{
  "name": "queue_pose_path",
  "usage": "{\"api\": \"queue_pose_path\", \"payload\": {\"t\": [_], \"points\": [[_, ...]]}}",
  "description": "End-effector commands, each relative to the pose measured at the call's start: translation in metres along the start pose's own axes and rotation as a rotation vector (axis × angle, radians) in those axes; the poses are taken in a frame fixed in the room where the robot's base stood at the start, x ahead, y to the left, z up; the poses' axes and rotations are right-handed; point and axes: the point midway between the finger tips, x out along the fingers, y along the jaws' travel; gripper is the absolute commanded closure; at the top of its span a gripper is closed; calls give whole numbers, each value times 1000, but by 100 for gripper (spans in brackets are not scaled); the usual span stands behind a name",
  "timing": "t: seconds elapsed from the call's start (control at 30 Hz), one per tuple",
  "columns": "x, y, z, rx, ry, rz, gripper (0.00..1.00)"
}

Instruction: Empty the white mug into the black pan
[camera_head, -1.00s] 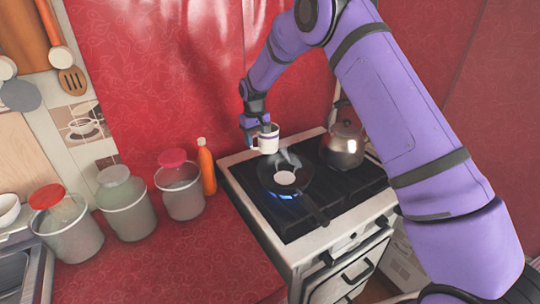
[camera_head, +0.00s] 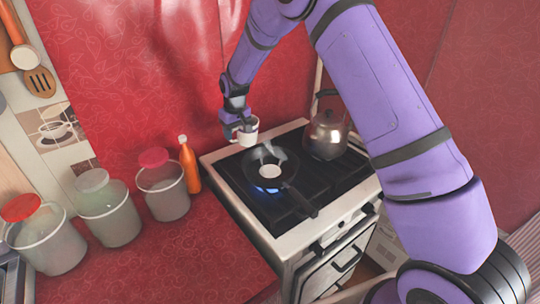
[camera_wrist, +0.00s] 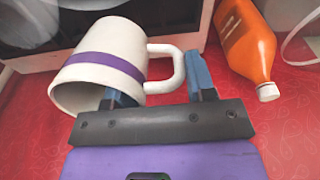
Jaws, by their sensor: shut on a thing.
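The white mug (camera_head: 247,133) hangs at the back left edge of the black pan (camera_head: 283,184), above the stove. In the wrist view the mug (camera_wrist: 128,45) is white with a purple band. My gripper (camera_head: 238,124) is shut on the mug at its handle, which lies between the two fingers (camera_wrist: 160,90).
A metal kettle (camera_head: 327,136) stands right of the pan. An orange bottle (camera_head: 189,165) stands left of the stove, beside several lidded containers (camera_head: 165,192). A blue flame (camera_head: 268,189) burns under the pan. The red counter in front is clear.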

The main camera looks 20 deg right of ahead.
Motion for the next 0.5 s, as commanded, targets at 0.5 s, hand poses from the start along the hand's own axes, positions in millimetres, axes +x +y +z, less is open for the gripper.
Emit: {"api": "queue_pose_path", "payload": {"t": [0.5], "points": [[-15,1,30,4,337,3,94]]}}
